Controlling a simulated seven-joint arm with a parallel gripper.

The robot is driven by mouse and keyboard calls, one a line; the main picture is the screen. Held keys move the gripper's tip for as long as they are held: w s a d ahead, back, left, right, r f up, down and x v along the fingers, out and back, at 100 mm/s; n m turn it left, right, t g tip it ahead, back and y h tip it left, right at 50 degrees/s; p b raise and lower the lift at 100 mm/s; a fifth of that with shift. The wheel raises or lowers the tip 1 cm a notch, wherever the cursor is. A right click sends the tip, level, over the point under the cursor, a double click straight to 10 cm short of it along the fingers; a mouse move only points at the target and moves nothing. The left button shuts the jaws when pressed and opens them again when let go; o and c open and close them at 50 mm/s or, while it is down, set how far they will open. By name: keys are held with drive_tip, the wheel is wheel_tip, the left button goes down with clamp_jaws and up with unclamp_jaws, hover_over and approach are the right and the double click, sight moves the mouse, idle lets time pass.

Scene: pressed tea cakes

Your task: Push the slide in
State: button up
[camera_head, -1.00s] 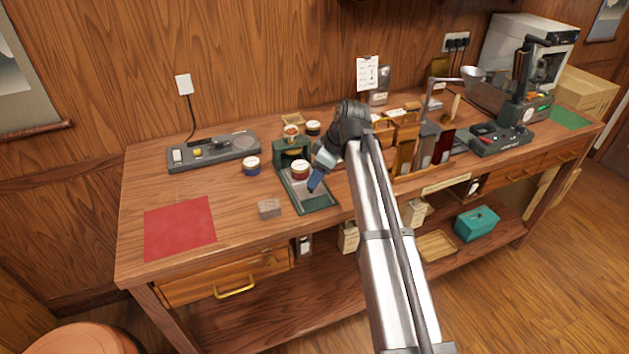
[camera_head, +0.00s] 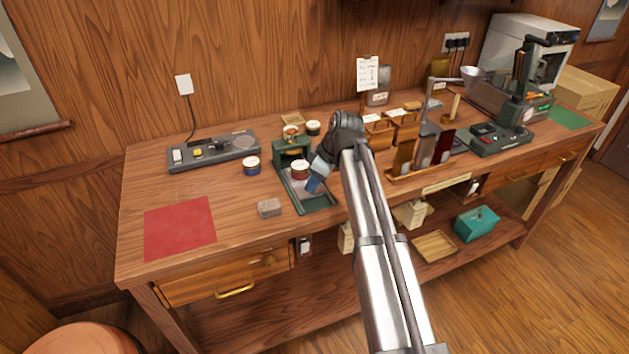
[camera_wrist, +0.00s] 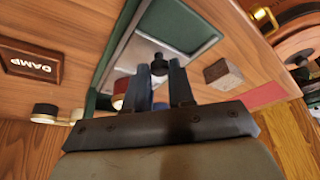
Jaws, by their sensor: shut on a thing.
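The slide is a grey metal plate (camera_head: 318,201) lying in a green-framed tray in front of a small green stand (camera_head: 291,150). In the wrist view the slide (camera_wrist: 128,48) runs under my fingers, beside a flat grey-green recess. A small black knob (camera_wrist: 159,62) stands up from it between my fingertips. My gripper (camera_head: 313,185) is low over the tray, and its fingers (camera_wrist: 164,76) are closed on the knob. A dark red tin with a pale lid (camera_head: 300,168) is at the back of the tray, by the stand. How far the slide sits under the stand is hidden.
A small brown block (camera_head: 269,208) lies just left of the tray, with a red mat (camera_head: 180,227) farther left. A blue tin (camera_head: 252,166) stands left of the stand. A wooden rack (camera_head: 415,175) is to the right. Bare table lies in front of the tray.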

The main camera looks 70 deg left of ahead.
sight(304, 168)
clamp_jaws()
drive_tip(key=a, duration=0.7)
drive_tip(key=shift+o, duration=1.2)
unclamp_jaws()
drive_tip(key=shift+a, duration=0.1)
drive_tip(key=o, duration=0.4)
drive_tip(key=shift+c, duration=0.2)
drive_tip(key=shift+r, duration=0.1)
